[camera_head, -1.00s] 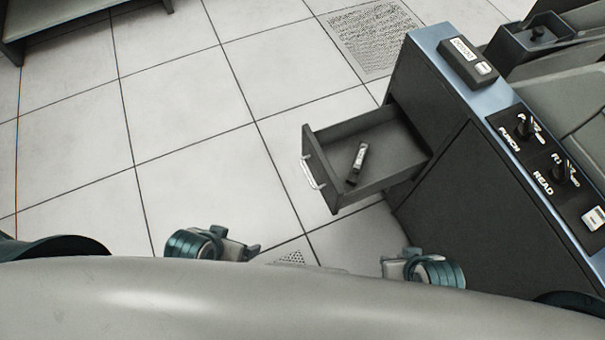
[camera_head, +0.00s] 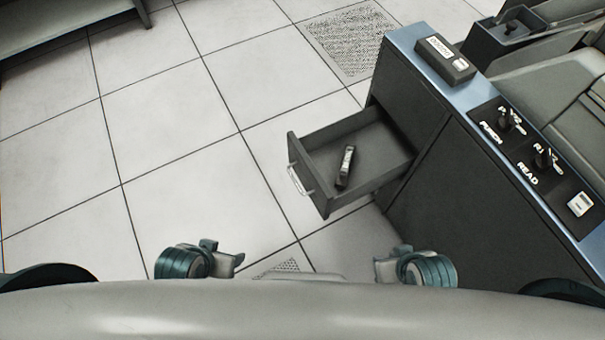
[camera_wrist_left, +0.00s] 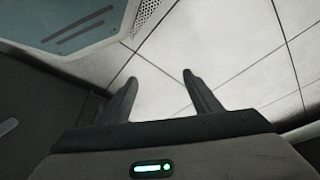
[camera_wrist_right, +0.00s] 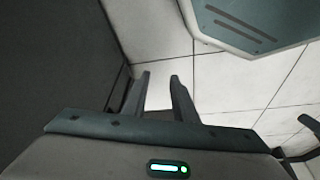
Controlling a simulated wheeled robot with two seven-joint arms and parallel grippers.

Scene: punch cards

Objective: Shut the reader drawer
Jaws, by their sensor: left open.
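The reader drawer (camera_head: 385,150) stands pulled out from the left side of the dark reader cabinet (camera_head: 450,200). Its front panel has a pale bar handle (camera_head: 297,180). A small dark object with a light label (camera_head: 346,166) lies inside it. My left gripper (camera_head: 238,252) is low in the head view, left of and nearer than the drawer, apart from it. Its fingers are spread and empty in the left wrist view (camera_wrist_left: 160,78). My right gripper (camera_head: 380,265) is below the drawer in the picture, near the cabinet's side. Its fingers are apart and empty in the right wrist view (camera_wrist_right: 160,78).
The cabinet top carries a dark box (camera_head: 445,58) and a black panel with PUNCH and READ knobs (camera_head: 530,150). A grey table or shelf (camera_head: 60,20) stands at the far left. The tiled floor (camera_head: 170,140) left of the drawer is clear.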

